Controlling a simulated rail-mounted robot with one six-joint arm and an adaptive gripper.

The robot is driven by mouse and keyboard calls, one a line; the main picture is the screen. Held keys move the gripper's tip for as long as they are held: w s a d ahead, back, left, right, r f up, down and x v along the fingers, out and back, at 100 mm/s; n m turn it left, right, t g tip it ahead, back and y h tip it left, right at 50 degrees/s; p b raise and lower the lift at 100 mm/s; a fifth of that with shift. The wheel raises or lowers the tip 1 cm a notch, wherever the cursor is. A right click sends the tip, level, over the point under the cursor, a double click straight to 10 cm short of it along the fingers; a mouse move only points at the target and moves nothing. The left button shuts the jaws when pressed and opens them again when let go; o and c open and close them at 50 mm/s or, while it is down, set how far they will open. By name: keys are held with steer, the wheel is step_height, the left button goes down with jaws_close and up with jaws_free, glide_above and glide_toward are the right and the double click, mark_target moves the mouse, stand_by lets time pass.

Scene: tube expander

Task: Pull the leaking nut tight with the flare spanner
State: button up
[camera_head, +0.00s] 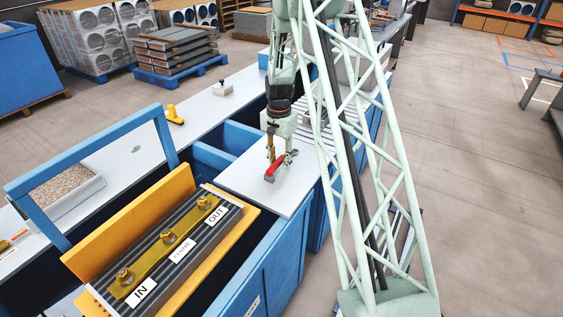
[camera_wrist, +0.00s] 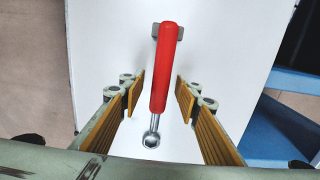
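The flare spanner (camera_head: 274,167) has a red handle and a metal ring end, and lies on the white worktop. In the wrist view the spanner (camera_wrist: 165,65) runs between my fingers, with its ring end toward the bottom and a small grey block at its far end. My gripper (camera_head: 280,158) is open above and around the spanner, with clear gaps on both sides in the wrist view. Three brass nuts sit on a yellow bar: the IN nut (camera_head: 125,277), the centre nut (camera_head: 168,237) and the OUT nut (camera_head: 204,203). I cannot tell which leaks.
The bar lies on a ribbed dark block in a yellow tray (camera_head: 90,252). A blue frame (camera_head: 95,150) rises beside it. A pan of pellets (camera_head: 62,190) and a yellow object (camera_head: 174,114) stand on the left bench. White worktop surrounds the spanner.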

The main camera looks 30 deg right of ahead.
steer(key=shift+c, duration=0.5)
jaws_close()
steer(key=shift+r, duration=0.1)
steer(key=shift+r+p, duration=1.4)
steer(key=shift+r, duration=2.05)
steer(key=s+a+r+p, duration=0.1)
steer(key=s+a+r, duration=0.1)
steer(key=s+r, duration=0.4)
steer(key=s+a+r, duration=0.3)
steer(key=s+r, duration=0.3)
steer(key=s, duration=0.2)
steer(key=shift+a+p, duration=0.3)
steer(key=shift+p, duration=0.05)
stand_by(0.6)
stand_by(0.6)
